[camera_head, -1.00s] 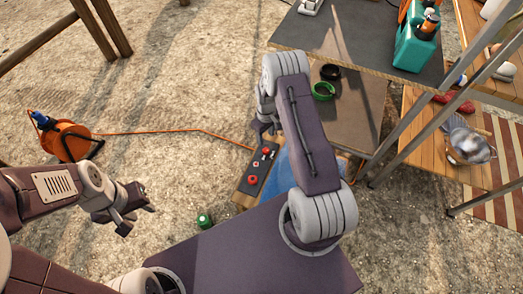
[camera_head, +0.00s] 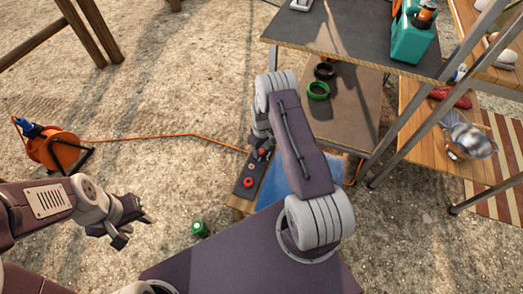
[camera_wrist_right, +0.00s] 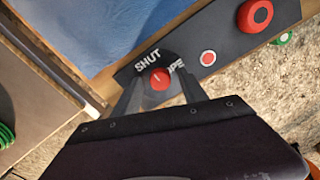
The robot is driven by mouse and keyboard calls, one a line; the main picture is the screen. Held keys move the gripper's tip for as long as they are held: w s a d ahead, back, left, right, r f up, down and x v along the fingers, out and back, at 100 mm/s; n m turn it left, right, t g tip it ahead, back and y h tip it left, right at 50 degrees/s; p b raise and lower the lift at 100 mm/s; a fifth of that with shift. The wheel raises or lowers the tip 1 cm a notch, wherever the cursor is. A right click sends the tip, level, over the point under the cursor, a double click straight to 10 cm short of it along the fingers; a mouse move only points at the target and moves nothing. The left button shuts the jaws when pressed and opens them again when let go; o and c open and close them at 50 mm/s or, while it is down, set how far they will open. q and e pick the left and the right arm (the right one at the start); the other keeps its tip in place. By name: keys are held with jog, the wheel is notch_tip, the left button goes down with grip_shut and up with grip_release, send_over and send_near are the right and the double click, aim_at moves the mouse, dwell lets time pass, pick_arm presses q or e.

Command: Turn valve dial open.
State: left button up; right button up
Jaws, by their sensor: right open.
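The valve dial (camera_wrist_right: 160,78) shows as a small red knob in the right wrist view, on a dark panel (camera_wrist_right: 222,38) with the white words SHUT and part of OPEN beside it. My right gripper (camera_wrist_right: 160,92) is open, with one finger on each side of the dial; contact is unclear. In the head view the panel (camera_head: 243,188) lies at the middle, and my right gripper (camera_head: 262,148) is over its far end, partly hiding it. My left gripper (camera_head: 133,229) is open and empty over the ground at the left.
The panel also carries a larger red knob (camera_wrist_right: 256,15) and a red button with a pale ring (camera_wrist_right: 207,57). A blue surface (camera_head: 288,178) adjoins it. A shelf rack (camera_head: 345,110) stands to the right. A green can (camera_head: 200,229) is on the ground.

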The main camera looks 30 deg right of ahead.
grip_shut()
jog(key=shift+m, duration=0.3)
jog(key=m+p, duration=0.1)
jog(key=m, duration=0.2)
jog(key=shift+r+m, duration=0.1)
jog(key=shift+m, duration=0.2)
jog(key=m+p, duration=0.1)
jog(key=m, duration=0.3)
jog(key=m+p, duration=0.1)
jog(key=m, duration=0.8)
jog(key=shift+m, duration=0.7)
